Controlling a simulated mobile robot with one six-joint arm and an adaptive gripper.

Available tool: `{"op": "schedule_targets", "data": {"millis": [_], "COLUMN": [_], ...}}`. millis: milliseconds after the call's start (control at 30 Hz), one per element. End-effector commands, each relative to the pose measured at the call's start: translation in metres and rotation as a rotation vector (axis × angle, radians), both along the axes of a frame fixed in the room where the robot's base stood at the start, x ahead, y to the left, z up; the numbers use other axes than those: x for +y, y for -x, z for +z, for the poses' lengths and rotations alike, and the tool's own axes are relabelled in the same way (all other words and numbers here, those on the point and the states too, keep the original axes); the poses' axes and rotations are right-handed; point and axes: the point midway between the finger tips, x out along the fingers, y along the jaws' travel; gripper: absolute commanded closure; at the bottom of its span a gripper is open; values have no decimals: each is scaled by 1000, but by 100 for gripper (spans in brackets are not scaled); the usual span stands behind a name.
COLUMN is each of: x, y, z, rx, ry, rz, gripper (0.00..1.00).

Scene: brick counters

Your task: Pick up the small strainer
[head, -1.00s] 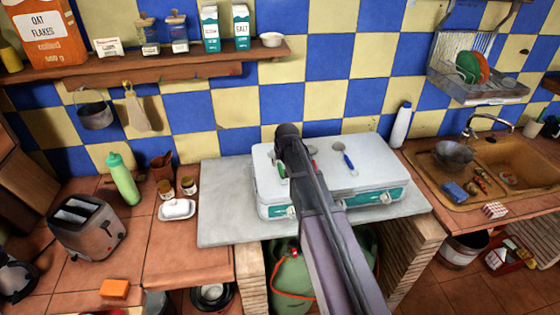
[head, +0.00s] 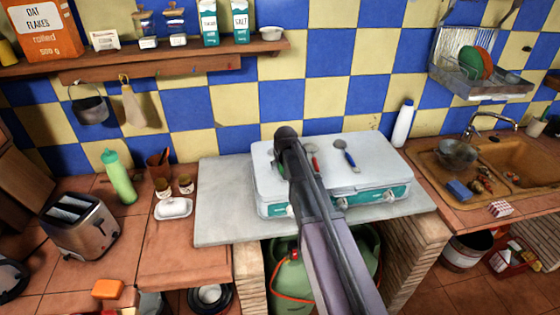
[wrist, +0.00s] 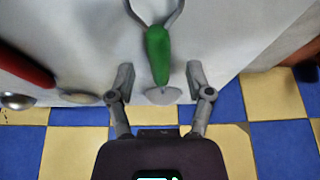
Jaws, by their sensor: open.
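A green-handled utensil (wrist: 159,55) lies on the pale stove-case top in the wrist view. Its metal end forks into two prongs cut off by the top of the frame, and a small grey fan-shaped tip shows at its other end. I cannot tell for sure whether it is the small strainer. My gripper (wrist: 160,78) is open, its fingers either side of the handle's far end. Contact and height cannot be told. In the head view my gripper (head: 284,140) is over the left of the case, its fingers hidden and most of the utensil covered.
A red-handled utensil (head: 313,157) and a blue-handled one (head: 350,159) lie to the right on the stove case (head: 385,172). A white bottle (head: 403,124) stands at right, near the sink (head: 520,160). The grey slab (head: 222,215) left of the case is clear.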

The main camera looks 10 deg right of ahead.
Motion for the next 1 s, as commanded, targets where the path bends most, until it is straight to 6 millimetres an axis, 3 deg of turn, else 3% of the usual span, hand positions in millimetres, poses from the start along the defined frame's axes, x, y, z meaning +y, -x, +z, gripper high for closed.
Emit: {"op": "schedule_targets", "data": {"millis": [667,800,900,1000], "x": [0,0,0,0], "y": [-1,-1,-1,-1], "z": [-2,-2,-2,-2], "rx": [0,0,0,0], "ry": [0,0,0,0], "rz": [0,0,0,0], "gripper": [34,75,100,100]}}
